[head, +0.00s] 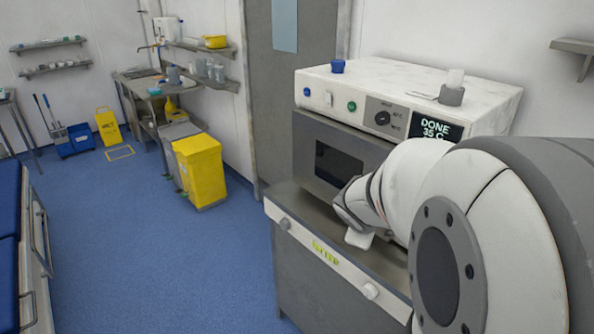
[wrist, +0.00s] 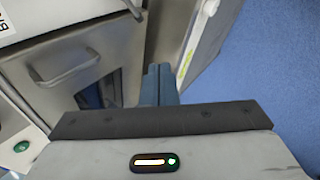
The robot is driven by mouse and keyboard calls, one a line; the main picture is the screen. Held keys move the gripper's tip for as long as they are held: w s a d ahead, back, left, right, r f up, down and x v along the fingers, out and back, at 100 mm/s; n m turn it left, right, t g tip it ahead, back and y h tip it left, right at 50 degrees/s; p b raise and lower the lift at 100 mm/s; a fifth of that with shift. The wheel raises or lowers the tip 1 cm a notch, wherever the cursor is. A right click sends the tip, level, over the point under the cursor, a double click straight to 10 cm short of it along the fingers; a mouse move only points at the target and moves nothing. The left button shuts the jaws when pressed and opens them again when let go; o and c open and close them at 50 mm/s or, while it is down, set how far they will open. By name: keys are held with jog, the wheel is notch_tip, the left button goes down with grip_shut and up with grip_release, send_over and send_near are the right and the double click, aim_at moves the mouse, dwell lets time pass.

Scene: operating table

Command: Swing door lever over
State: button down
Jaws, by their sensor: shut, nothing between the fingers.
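The grey cabinet door with a dark window (head: 338,165) is on the front of the marble-topped cabinet (head: 325,85) in the head view. It looks closed there. In the wrist view a grey bar handle (wrist: 66,74) stands on a grey panel at the left. I cannot tell whether this handle is the door lever; no lever shows clearly in the head view, where my arm covers the right of the door. My gripper (wrist: 160,84) is shut and empty, right of the bar handle and apart from it.
The control panel has a knob (head: 382,118) and a display (head: 436,128) reading DONE 35 C. A lower cabinet (head: 315,285) with a pale front strip juts out below. A yellow bin (head: 201,172) stands further left. The blue floor (head: 170,270) in front is clear.

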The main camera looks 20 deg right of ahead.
jog(key=w+d+f+n+b, duration=0.4)
jog(key=w+d+f, duration=0.3)
jog(key=d+f, duration=0.4)
jog(key=shift+w+d+t+b, duration=0.15)
jog(key=shift+d+t+b, duration=0.15)
jog(key=shift+d+b, duration=0.3)
